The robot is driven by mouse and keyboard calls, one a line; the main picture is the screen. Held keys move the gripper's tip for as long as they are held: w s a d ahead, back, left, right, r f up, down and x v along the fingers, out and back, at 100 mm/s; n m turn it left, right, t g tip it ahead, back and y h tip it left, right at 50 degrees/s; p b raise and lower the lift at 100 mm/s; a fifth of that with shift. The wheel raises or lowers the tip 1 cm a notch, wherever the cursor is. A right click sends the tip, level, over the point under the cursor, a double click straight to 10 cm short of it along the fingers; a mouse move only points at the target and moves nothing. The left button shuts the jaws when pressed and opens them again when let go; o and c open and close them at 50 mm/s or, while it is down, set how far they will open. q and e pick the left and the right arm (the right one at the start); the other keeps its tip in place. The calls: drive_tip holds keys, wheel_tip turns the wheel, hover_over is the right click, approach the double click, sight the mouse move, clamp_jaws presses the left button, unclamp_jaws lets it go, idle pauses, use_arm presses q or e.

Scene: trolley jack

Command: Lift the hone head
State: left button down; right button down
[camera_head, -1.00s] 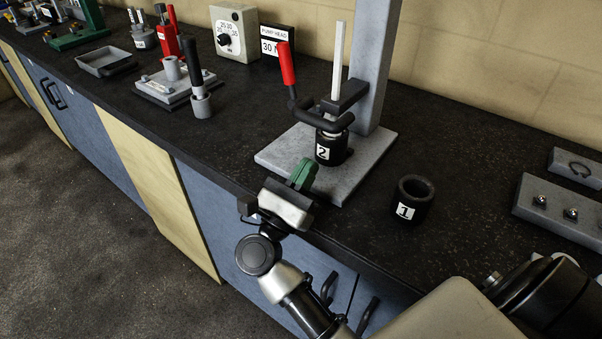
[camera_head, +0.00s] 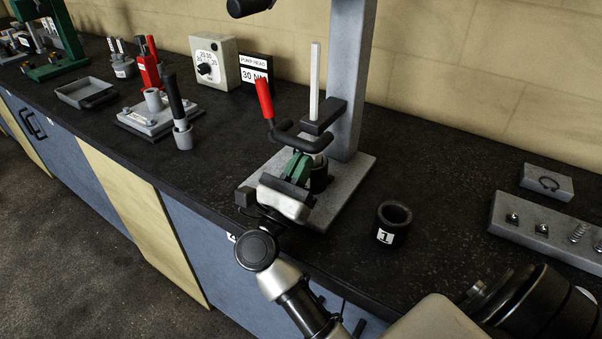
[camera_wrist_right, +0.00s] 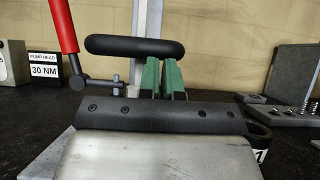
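The hone stand has a grey base plate (camera_head: 345,190), a grey column (camera_head: 352,75) and an upright pale rod (camera_head: 315,75). The part I take as the hone head is a black piece with a curved bar (camera_head: 318,143) and a red lever grip (camera_head: 265,97). The bar (camera_wrist_right: 135,47) also shows in the wrist view. My right gripper (camera_head: 299,165) has green fingers with a narrow gap between them. They point at the head, just below the bar; contact is unclear. Black cylinder 2 (camera_head: 320,182) is mostly hidden behind the fingers. My left gripper is not in view.
Black cylinder 1 (camera_head: 393,222) stands on the bench right of the stand. A grey block with small parts (camera_head: 550,228) lies further right. A 30 NM sign (camera_head: 256,73) and a dial box (camera_head: 214,61) stand at the wall. The bench front is clear.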

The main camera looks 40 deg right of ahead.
wheel_tip(320, 180, up, 10)
drive_tip(key=p, duration=0.2)
drive_tip(key=shift+p, duration=0.3)
